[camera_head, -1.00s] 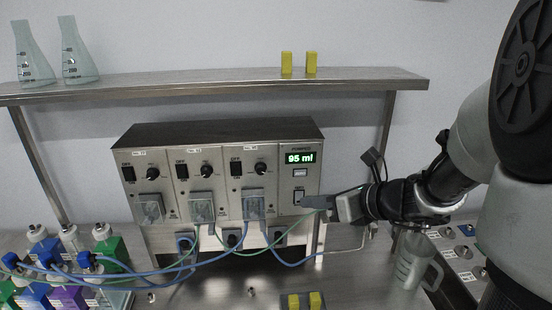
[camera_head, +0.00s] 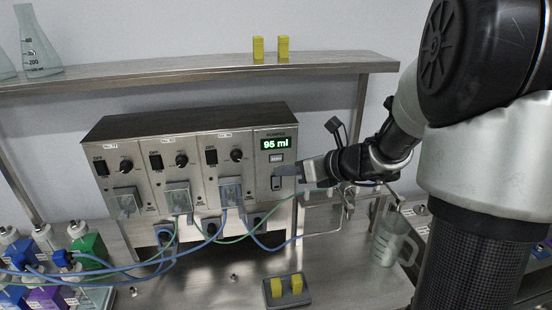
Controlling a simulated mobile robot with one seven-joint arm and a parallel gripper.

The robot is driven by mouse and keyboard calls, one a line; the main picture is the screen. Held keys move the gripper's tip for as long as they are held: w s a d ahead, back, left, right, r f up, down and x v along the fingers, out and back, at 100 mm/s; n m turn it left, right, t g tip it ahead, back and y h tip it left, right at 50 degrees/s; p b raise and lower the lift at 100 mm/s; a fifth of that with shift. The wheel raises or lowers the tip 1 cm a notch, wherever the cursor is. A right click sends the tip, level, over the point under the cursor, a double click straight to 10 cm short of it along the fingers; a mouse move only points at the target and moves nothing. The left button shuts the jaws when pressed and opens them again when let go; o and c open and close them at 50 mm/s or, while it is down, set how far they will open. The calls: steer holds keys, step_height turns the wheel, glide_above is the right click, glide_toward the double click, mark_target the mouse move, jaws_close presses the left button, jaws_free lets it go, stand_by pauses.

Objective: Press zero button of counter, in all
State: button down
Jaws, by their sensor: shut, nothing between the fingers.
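The counter (camera_head: 263,203) is the right-hand panel of the metal pump unit, and its green display (camera_head: 274,143) reads 95 ml. A small pale button (camera_head: 277,158) sits just under the display, and a taller framed switch (camera_head: 276,184) sits lower down. Their small labels are too small to read. My gripper (camera_head: 280,170) is shut and empty, pointing left at the panel from the right. Its tips are in front of the panel between the pale button and the switch. I cannot tell whether they touch the panel.
Blue and green tubes (camera_head: 215,232) hang from the pump fronts. A glass jug (camera_head: 388,245) stands right, below my arm. A grey holder (camera_head: 270,303) with yellow blocks lies in front on the bench. A metal shelf (camera_head: 190,75) runs above the pump unit.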

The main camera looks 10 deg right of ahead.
steer(key=shift+w, duration=1.3)
steer(key=shift+w, duration=0.1)
stand_by(1.0)
steer(key=shift+w, duration=0.35)
steer(key=shift+w, duration=0.3)
stand_by(0.5)
stand_by(0.4)
steer(key=shift+s, duration=0.75)
steer(key=shift+s, duration=2.5)
